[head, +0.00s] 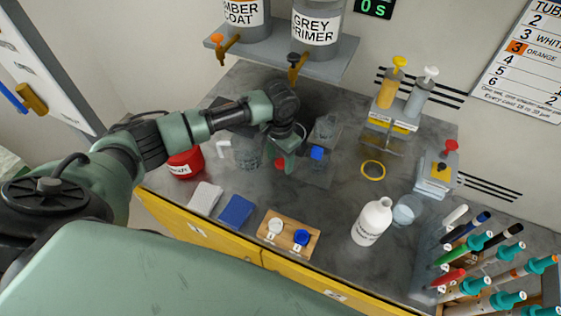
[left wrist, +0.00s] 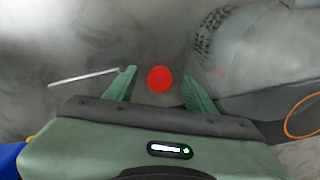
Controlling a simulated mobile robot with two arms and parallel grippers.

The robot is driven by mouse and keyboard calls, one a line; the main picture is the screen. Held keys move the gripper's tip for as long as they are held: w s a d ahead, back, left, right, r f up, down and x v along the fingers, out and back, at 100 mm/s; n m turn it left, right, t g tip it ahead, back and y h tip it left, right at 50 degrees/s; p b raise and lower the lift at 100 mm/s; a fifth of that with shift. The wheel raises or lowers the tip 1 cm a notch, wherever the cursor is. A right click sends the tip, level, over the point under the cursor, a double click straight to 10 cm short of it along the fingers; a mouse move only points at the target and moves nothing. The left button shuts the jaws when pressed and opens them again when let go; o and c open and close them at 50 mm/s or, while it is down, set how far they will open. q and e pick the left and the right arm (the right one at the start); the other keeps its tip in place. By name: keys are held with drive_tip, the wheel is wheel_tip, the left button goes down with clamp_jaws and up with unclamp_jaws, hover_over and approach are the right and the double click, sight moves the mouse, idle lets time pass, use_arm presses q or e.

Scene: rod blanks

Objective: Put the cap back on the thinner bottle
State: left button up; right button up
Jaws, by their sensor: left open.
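The white bottle (head: 371,222) stands upright at the bench's front right; its label is too small to read, and no coloured cap shows on its neck. A small round red cap (head: 280,163) lies on the grey bench, partly hidden by my left gripper (head: 286,165). In the left wrist view, the red cap (left wrist: 160,79) shows between the two open green fingers (left wrist: 160,86), with a gap on either side. The left gripper is open and empty; I cannot tell its exact height above the cap. My right gripper is not in view.
A glass beaker (head: 246,153) stands left of the gripper; a blue-topped item (head: 317,153) stands right of it. A yellow ring (head: 373,170), clear cup (head: 408,209), wooden block (head: 289,234) and pen rack crowd the right and front. A red tub (head: 186,164) stands left.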

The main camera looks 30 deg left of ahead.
sight(280, 162)
use_arm(q)
clamp_jaws()
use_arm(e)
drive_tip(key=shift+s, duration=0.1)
use_arm(q)
wheel_tip(280, 162, up, 20)
drive_tip(key=b, duration=0.1)
drive_tip(key=shift+b, duration=0.3)
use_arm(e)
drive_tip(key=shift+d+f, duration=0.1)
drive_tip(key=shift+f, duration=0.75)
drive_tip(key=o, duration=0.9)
